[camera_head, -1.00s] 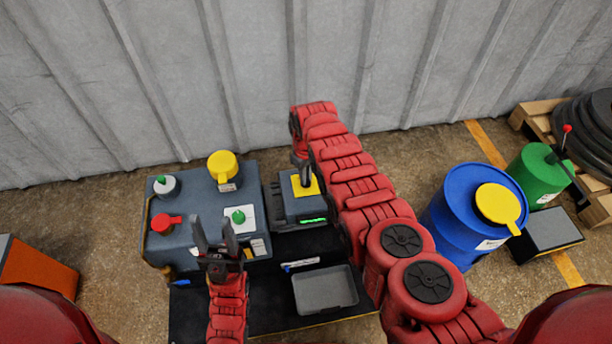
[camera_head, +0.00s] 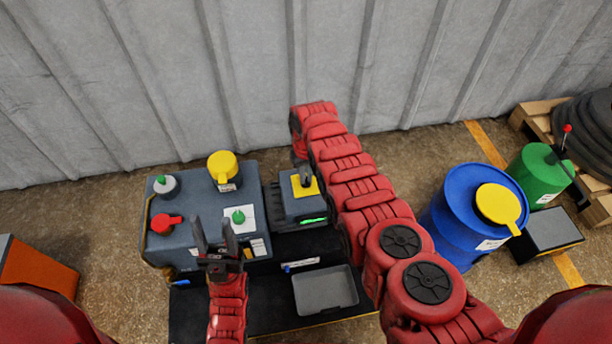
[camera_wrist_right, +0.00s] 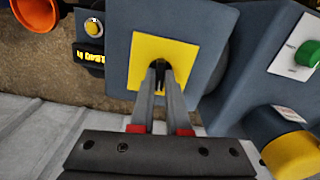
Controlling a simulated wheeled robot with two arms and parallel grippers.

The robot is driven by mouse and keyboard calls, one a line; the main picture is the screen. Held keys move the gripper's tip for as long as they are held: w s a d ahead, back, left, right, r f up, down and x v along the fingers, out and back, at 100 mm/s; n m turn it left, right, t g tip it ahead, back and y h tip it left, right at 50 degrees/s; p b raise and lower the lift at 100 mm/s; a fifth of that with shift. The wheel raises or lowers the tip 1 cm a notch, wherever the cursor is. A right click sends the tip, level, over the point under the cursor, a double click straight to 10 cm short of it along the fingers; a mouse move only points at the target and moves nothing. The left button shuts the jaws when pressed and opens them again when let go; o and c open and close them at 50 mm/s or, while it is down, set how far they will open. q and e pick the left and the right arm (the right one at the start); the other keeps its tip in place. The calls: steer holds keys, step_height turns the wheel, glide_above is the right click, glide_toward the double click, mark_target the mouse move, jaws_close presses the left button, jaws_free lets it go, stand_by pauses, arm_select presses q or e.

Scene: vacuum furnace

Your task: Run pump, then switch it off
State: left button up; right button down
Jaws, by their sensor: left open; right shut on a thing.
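The pump (camera_head: 294,207) is a dark grey box with a black switch on a yellow plate (camera_head: 314,190) and a lit green strip (camera_head: 314,221) on its front. My right gripper (camera_wrist_right: 159,72) is shut on the black switch (camera_wrist_right: 158,64), over the yellow plate in the right wrist view. The fingers hide most of the switch, so its position is unclear. In the head view my right arm partly covers the pump. My left gripper (camera_head: 217,240) is open and empty, in front of the larger blue-grey box.
The blue-grey box (camera_head: 190,240) left of the pump carries a red handle (camera_head: 165,223), a yellow knob (camera_head: 221,164) and green knobs. A grey tray (camera_head: 326,290) lies in front. A blue drum (camera_head: 460,220) and a green canister (camera_head: 538,175) stand at right; the corrugated wall is behind.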

steer(key=m, duration=0.3)
steer(key=shift+m, duration=2.2)
steer(key=c, duration=0.9)
jaws_free()
